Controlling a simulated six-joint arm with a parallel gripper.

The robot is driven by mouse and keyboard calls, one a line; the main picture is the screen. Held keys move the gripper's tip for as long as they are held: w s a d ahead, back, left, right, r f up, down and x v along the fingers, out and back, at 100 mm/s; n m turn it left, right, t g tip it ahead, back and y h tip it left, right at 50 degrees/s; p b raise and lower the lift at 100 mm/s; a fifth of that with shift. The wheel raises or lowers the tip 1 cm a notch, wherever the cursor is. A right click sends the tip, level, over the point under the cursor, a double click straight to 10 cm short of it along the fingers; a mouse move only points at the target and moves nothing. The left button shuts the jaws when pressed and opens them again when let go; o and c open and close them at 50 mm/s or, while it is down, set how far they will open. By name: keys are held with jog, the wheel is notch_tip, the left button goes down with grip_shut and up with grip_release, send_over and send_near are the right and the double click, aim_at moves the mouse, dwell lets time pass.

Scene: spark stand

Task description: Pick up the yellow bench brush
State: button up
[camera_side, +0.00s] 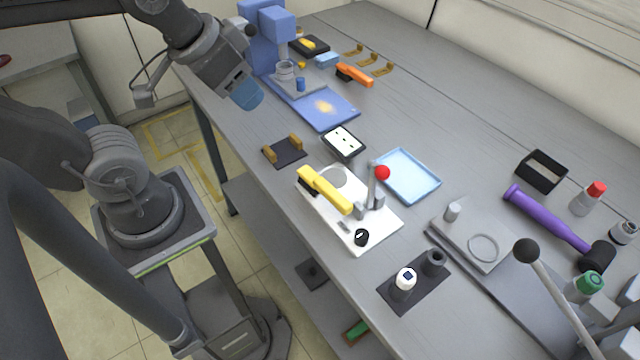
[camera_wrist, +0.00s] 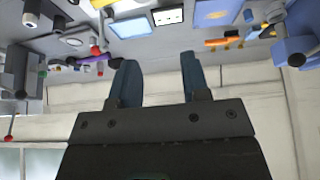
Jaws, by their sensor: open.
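The yellow bench brush (camera_side: 325,190) lies across the white plate (camera_side: 372,236) in the middle of the bench, its dark bristle end toward the upper left. A lever with a red knob (camera_side: 382,173) stands close by its right end. My gripper (camera_side: 247,95) hangs at the upper left of the side view, well away from the brush. In the wrist view, its two blue fingers (camera_wrist: 159,78) are apart with nothing between them. I cannot make out the yellow brush surely in the wrist view.
A blue machine (camera_side: 265,35) and blue plate (camera_side: 325,106) are near my gripper. An orange-handled brush (camera_side: 355,75) lies behind them. A black-framed panel (camera_side: 343,142), a light-blue tray (camera_side: 408,174) and a brass-ended holder (camera_side: 285,151) surround the white plate. A purple mallet (camera_side: 545,218) lies right.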

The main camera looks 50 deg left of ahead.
jog(key=o, duration=0.3)
dwell(0.4)
jog(key=n+g, duration=0.6)
jog(key=n, duration=1.3)
send_over(319, 179)
notch_tip(319, 179, down, 7)
notch_tip(319, 179, down, 14)
jog(key=shift+r, duration=0.1)
